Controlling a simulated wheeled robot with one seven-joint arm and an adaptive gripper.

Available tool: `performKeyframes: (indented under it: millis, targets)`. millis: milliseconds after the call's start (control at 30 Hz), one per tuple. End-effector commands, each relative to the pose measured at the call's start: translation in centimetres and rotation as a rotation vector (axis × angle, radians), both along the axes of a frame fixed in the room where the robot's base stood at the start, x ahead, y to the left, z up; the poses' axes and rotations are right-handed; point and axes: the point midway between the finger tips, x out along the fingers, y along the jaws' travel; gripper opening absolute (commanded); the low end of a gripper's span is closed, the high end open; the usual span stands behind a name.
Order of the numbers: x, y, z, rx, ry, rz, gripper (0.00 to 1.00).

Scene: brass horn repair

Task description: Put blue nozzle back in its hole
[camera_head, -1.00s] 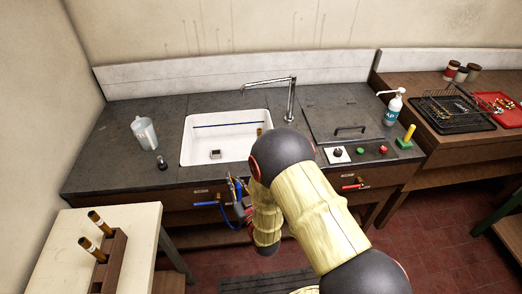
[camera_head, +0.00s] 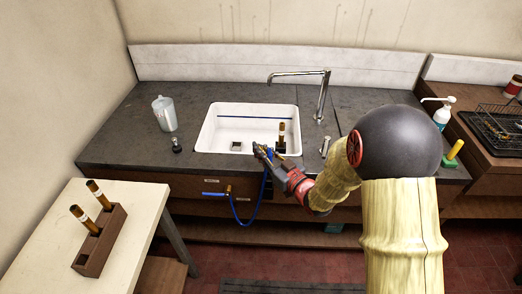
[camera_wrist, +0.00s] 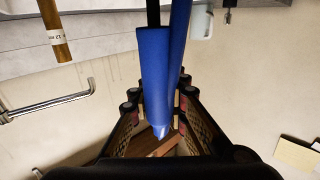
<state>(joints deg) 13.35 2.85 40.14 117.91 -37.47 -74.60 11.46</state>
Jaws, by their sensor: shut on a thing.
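In the head view, my gripper (camera_head: 262,154) is shut on the nozzle, just above the front rim of the white sink (camera_head: 202,134). The hose (camera_head: 240,222) hangs in a loop below, from a tap on the cabinet front. A small metal fitting (camera_head: 325,146) stands on the counter right of the sink; I cannot tell whether it is the nozzle's hole.
A brass tube (camera_head: 282,130) stands in the sink near a chrome faucet (camera_head: 322,95). A jug (camera_head: 164,113) and a small dark object (camera_head: 177,145) stand left. A wooden rack (camera_head: 92,262) with two tubes sits on the side table. The left counter is mostly clear.

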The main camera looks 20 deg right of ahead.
Motion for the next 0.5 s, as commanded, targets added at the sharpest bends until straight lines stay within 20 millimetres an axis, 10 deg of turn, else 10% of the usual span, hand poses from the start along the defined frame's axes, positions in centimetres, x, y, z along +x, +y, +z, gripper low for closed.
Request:
performKeyframes:
  millis: [500]
  targets:
    - [-0.1, -0.1, -2.7, 0.0, 0.001, -0.002, 0.0]
